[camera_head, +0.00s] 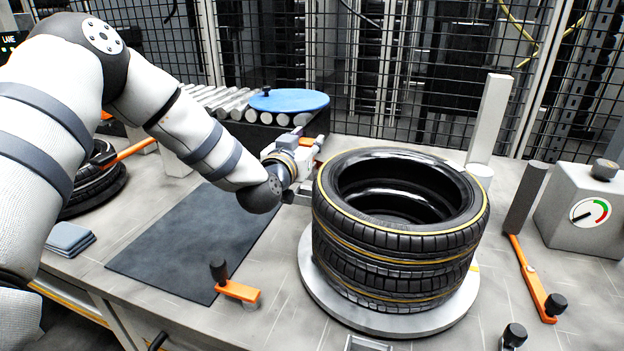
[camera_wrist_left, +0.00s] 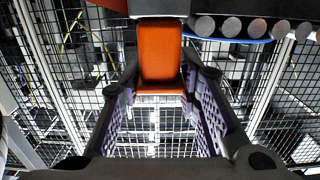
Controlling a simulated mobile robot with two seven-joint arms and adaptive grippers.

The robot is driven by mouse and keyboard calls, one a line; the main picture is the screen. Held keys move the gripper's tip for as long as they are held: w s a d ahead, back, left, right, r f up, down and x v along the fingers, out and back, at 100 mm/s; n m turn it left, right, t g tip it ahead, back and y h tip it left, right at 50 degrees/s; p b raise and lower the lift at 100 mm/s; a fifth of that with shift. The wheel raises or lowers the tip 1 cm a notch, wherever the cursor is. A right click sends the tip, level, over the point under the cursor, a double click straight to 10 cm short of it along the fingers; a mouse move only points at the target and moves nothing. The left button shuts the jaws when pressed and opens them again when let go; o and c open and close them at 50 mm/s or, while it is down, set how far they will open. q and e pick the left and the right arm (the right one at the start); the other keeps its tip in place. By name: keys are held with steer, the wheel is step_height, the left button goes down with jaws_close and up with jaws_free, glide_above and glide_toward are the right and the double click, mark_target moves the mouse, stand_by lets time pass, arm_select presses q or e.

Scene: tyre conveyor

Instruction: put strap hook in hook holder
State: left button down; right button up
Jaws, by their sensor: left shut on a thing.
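My left gripper (camera_head: 300,148) is behind the left rear of the tyre stack, with its fingers partly hidden. It is shut on an orange piece (camera_head: 318,142), which I take to be the strap hook. In the left wrist view, the orange hook (camera_wrist_left: 160,50) sits between the purple-padded fingers of the gripper (camera_wrist_left: 160,85). I cannot tell for sure which thing is the hook holder. A small metal bracket (camera_head: 367,344) is cut off at the bottom edge of the head view. My right gripper is not in view.
Stacked tyres (camera_head: 400,255) stand on a round grey plate (camera_head: 312,275). A dark mat (camera_head: 190,245) lies bare at left.

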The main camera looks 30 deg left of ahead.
arm_select(q)
step_height(320, 180, down, 6)
steer(key=shift+f+b, duration=0.2)
steer(key=shift+b, duration=0.3)
steer(key=shift+r, duration=0.15)
steer(key=c, duration=1.2)
jaws_free()
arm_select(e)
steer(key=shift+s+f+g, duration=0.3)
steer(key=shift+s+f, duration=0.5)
